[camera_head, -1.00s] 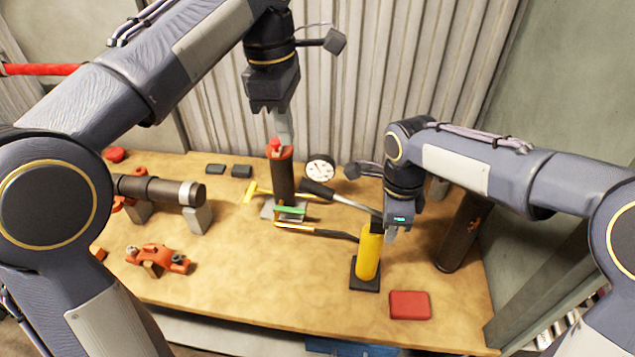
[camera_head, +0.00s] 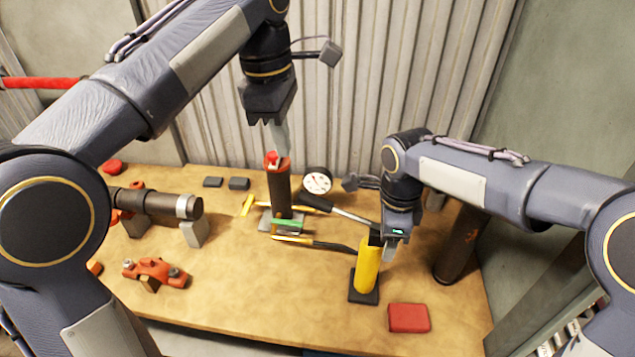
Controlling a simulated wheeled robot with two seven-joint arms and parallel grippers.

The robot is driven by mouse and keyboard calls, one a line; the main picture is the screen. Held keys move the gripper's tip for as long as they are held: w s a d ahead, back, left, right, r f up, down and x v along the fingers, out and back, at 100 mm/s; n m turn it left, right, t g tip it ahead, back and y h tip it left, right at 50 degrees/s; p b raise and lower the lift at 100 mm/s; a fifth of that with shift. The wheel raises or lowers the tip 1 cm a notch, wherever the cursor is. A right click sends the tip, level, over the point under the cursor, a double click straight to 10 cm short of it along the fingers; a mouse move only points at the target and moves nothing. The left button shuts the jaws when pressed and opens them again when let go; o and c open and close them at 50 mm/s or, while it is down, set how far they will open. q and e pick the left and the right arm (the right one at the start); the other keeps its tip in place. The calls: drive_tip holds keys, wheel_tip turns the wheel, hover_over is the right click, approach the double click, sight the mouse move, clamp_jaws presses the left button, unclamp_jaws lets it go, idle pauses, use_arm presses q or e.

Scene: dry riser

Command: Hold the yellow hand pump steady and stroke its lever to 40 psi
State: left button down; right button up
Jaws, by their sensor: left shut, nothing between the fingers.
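The yellow hand pump (camera_head: 367,266) stands on its small black base at the right of the workbench. Its lever (camera_head: 351,215) slants up and left from the pump's dark head to a black grip (camera_head: 316,202). My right gripper (camera_head: 391,247) is at the pump's upper right side. Its fingers overlap the head, and whether they clamp it cannot be told. My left gripper (camera_head: 281,146) is shut and empty, up and left of the lever grip. Its tips appear just over the red-topped dark cylinder (camera_head: 279,190); contact cannot be told. The round white gauge (camera_head: 317,182) faces me, its reading too small to read.
A red block (camera_head: 409,318) lies in front of the pump. Yellow-handled tools (camera_head: 292,240) lie by the cylinder. A dark pipe (camera_head: 158,202) on supports and an orange clamp (camera_head: 156,272) are at the left. A dark pipe (camera_head: 461,245) stands behind my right arm. The front middle bench is clear.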

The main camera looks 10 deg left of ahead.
wheel_tip(320, 180, up, 12)
drive_tip(key=shift+f, duration=0.1)
drive_tip(key=shift+d, duration=0.3)
use_arm(q)
drive_tip(key=s+a+f+m+t+h, duration=0.3)
drive_tip(key=s+a+f+m, duration=0.55)
drive_tip(key=s, duration=0.25)
use_arm(e)
drive_tip(key=s+d+f+n+t+y, duration=0.2)
drive_tip(key=s+d+n+y, duration=0.1)
drive_tip(key=s+d+n, duration=0.75)
use_arm(q)
drive_tip(key=s+f+m+t, duration=0.2)
drive_tip(key=s+f+m, duration=0.6)
drive_tip(key=s+f, duration=0.2)
drive_tip(key=shift+s+d+f+t, duration=0.15)
drive_tip(key=shift+d+t, duration=0.15)
drive_tip(key=shift+t, duration=0.1)
use_arm(e)
drive_tip(key=s+d+f+n+t, duration=0.2)
drive_tip(key=s+f+n, duration=0.4)
drive_tip(key=s, duration=0.4)
drive_tip(key=shift+s+d+f+t+y, duration=0.3)
drive_tip(key=shift+s+f+t+y, duration=0.1)
drive_tip(key=shift+f+t, duration=0.4)
